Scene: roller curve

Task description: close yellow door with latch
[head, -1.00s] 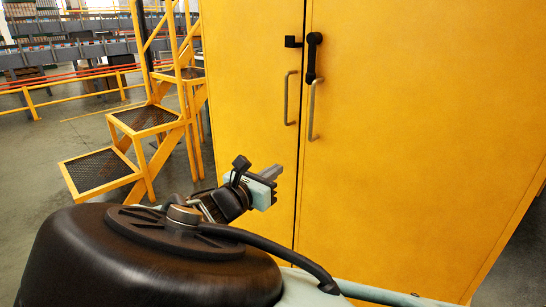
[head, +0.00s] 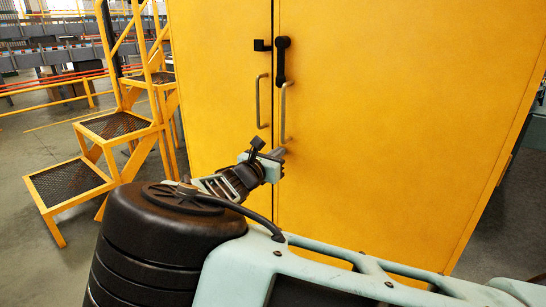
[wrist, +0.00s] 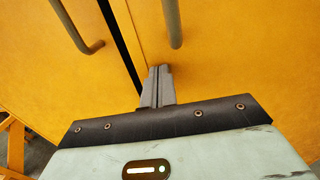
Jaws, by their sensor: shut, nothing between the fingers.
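The yellow cabinet has a left door (head: 220,100) and a right door (head: 400,130), with a thin dark gap between them. A black latch lever (head: 281,60) hangs down on the right door, beside a small black catch (head: 262,45) on the left door. Each door has a vertical metal handle, the left one (head: 263,100) and the right one (head: 284,112). My gripper (head: 281,152) is shut and empty, just below the handles. In the wrist view its fingers (wrist: 158,85) point at the door near the gap, below the right handle (wrist: 172,22). Contact with the door cannot be told.
Yellow steps with dark mesh treads (head: 115,125) stand left of the cabinet. Open grey floor (head: 30,145) lies left of the steps. Conveyors (head: 50,55) and yellow railings are behind. My arm fills the lower foreground.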

